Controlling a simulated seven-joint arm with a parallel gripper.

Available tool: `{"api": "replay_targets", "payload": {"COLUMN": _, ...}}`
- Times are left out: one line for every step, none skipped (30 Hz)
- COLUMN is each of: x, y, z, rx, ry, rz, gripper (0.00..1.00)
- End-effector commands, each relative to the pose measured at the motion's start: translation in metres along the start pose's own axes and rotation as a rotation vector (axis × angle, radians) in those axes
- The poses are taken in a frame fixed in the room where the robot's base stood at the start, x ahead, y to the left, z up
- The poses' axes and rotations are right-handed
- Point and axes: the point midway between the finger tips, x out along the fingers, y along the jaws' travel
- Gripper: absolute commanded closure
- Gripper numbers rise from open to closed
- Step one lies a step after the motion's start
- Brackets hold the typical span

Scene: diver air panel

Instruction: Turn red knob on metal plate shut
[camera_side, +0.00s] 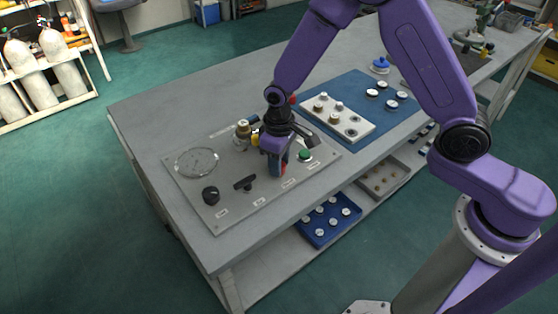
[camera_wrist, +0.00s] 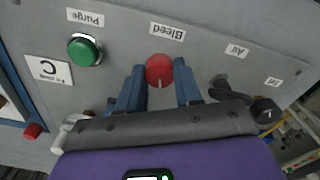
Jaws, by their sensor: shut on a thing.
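The red knob (camera_wrist: 159,70) sits on the grey metal plate (camera_wrist: 120,52) below the "Bleed" label in the wrist view. A small pale mark shows on its lower part. My gripper (camera_wrist: 160,80) has one blue finger on each side of the knob and is shut on it. In the side view my gripper (camera_side: 278,172) points down onto the right part of the plate (camera_side: 226,172). There the fingers and wrist hide most or all of the red knob.
A green button (camera_side: 305,154) is close beside my gripper. A black T-handle (camera_side: 244,183), a black round knob (camera_side: 211,195), a gauge (camera_side: 197,162) and a brass fitting (camera_side: 243,129) share the plate. A blue mat (camera_side: 354,88) with a knobbed white block (camera_side: 336,117) lies behind.

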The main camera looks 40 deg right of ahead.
Motion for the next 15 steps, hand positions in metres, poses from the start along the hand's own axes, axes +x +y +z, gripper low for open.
{"api": "replay_targets", "payload": {"x": -0.0005, "y": -0.0002, "z": -0.0003, "rx": 0.033, "ry": 0.001, "rz": 0.000, "gripper": 0.96}}
{"api": "replay_targets", "payload": {"x": -0.0005, "y": -0.0001, "z": -0.0003, "rx": 0.055, "ry": 0.001, "rz": 0.000, "gripper": 0.96}}
{"api": "replay_targets", "payload": {"x": -0.0005, "y": 0.0000, "z": -0.0003, "rx": 0.081, "ry": 0.001, "rz": 0.000, "gripper": 0.96}}
{"api": "replay_targets", "payload": {"x": -0.0005, "y": 0.0001, "z": -0.0002, "rx": 0.099, "ry": 0.001, "rz": 0.000, "gripper": 0.96}}
{"api": "replay_targets", "payload": {"x": -0.0005, "y": 0.0001, "z": -0.0002, "rx": 0.116, "ry": 0.001, "rz": 0.000, "gripper": 0.96}}
{"api": "replay_targets", "payload": {"x": -0.0005, "y": 0.0001, "z": -0.0002, "rx": 0.137, "ry": 0.001, "rz": 0.000, "gripper": 0.96}}
{"api": "replay_targets", "payload": {"x": -0.0005, "y": 0.0002, "z": -0.0002, "rx": 0.152, "ry": 0.001, "rz": 0.000, "gripper": 0.96}}
{"api": "replay_targets", "payload": {"x": -0.0005, "y": 0.0002, "z": -0.0002, "rx": 0.165, "ry": 0.001, "rz": 0.000, "gripper": 0.96}}
{"api": "replay_targets", "payload": {"x": -0.0005, "y": 0.0002, "z": -0.0001, "rx": 0.182, "ry": 0.001, "rz": 0.000, "gripper": 0.96}}
{"api": "replay_targets", "payload": {"x": -0.0005, "y": 0.0001, "z": -0.0001, "rx": 0.192, "ry": 0.001, "rz": 0.000, "gripper": 0.96}}
{"api": "replay_targets", "payload": {"x": -0.0005, "y": 0.0001, "z": -0.0001, "rx": 0.201, "ry": 0.001, "rz": 0.000, "gripper": 0.96}}
{"api": "replay_targets", "payload": {"x": -0.0005, "y": 0.0001, "z": -0.0001, "rx": 0.214, "ry": 0.001, "rz": 0.000, "gripper": 0.96}}
{"api": "replay_targets", "payload": {"x": -0.0005, "y": 0.0001, "z": -0.0001, "rx": 0.221, "ry": 0.001, "rz": 0.000, "gripper": 0.96}}
{"api": "replay_targets", "payload": {"x": -0.0005, "y": 0.0001, "z": -0.0001, "rx": 0.227, "ry": 0.001, "rz": 0.000, "gripper": 0.96}}
{"api": "replay_targets", "payload": {"x": -0.0005, "y": 0.0001, "z": -0.0001, "rx": 0.234, "ry": 0.001, "rz": 0.000, "gripper": 0.96}}
